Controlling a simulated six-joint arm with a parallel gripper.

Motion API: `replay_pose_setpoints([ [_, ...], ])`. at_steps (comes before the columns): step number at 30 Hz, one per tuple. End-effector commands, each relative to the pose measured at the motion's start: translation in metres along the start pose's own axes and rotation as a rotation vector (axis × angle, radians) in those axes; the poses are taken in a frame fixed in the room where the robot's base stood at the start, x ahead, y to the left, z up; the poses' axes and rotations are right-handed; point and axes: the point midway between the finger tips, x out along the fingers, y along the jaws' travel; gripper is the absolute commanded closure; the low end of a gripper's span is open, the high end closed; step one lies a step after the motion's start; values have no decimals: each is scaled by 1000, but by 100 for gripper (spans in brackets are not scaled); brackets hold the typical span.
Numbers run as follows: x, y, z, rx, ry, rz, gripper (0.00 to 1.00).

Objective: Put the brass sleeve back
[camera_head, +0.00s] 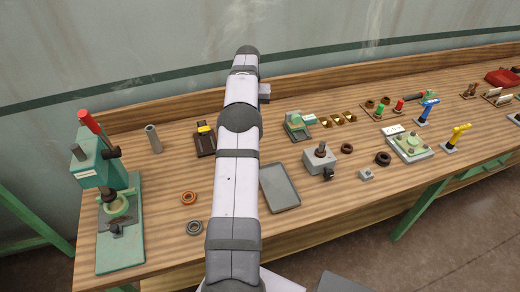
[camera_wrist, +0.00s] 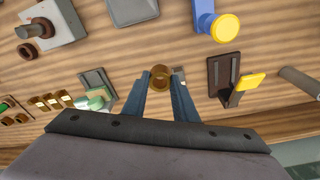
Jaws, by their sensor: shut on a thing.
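The brass sleeve (camera_wrist: 160,76) is a short hollow ring between the fingertips of my gripper (camera_wrist: 162,83) in the wrist view. The gripper is shut on it and holds it over the wooden bench. The sleeve's height above the bench is hard to tell. In the head view my arm hides the fingers and the sleeve. A row of brass pieces (camera_head: 338,118) lies toward the back of the bench, right of my arm. The row also shows at the left of the wrist view (camera_wrist: 54,101).
A green fixture (camera_head: 298,124) stands right of my arm, with a grey block bearing a post (camera_head: 320,158) in front. A dark stand with a yellow part (camera_head: 204,141) is close on the left. A grey tray (camera_head: 280,186) lies nearer. A green press (camera_head: 100,170) fills the left end.

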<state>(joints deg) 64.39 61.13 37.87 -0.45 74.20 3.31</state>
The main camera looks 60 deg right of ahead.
Motion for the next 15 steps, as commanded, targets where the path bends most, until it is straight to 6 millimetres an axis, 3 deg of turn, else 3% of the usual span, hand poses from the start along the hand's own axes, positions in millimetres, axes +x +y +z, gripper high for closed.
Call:
replay_pose_setpoints([
  [6,24,18,-14,0,1,0,100],
  [15,40,30,-17,-1,2,-1,100],
])
